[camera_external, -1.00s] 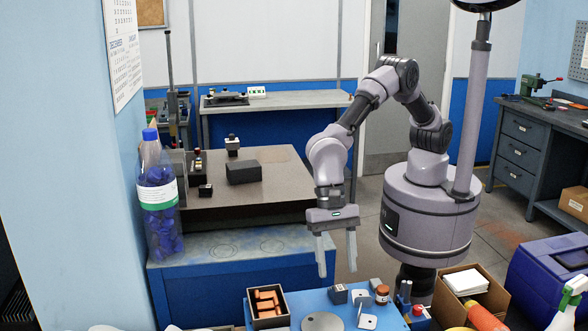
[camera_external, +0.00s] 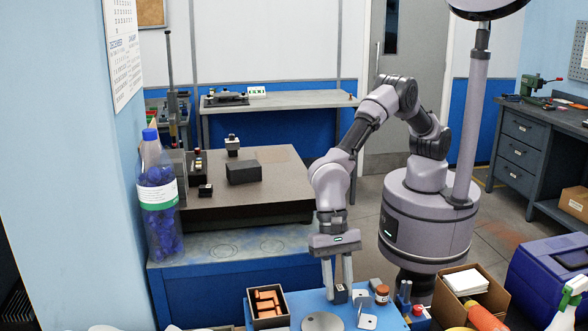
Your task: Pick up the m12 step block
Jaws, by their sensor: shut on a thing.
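The m12 step block (camera_external: 341,294) appears to be the small dark grey block on the blue bench top in the camera_external view, at the lower middle. My gripper (camera_external: 339,296) points down over it, with one finger on each side, and is shut on it. The fingers partly hide the block. It sits at the same place on the blue surface, and I cannot see any gap under it.
Right beside it stand white angled plates (camera_external: 361,296) and a brown jar (camera_external: 382,294). A black tray (camera_external: 251,310) with orange-brown pieces lies left, a grey disc (camera_external: 321,323) in front. A cardboard box (camera_external: 447,297) stands to the right.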

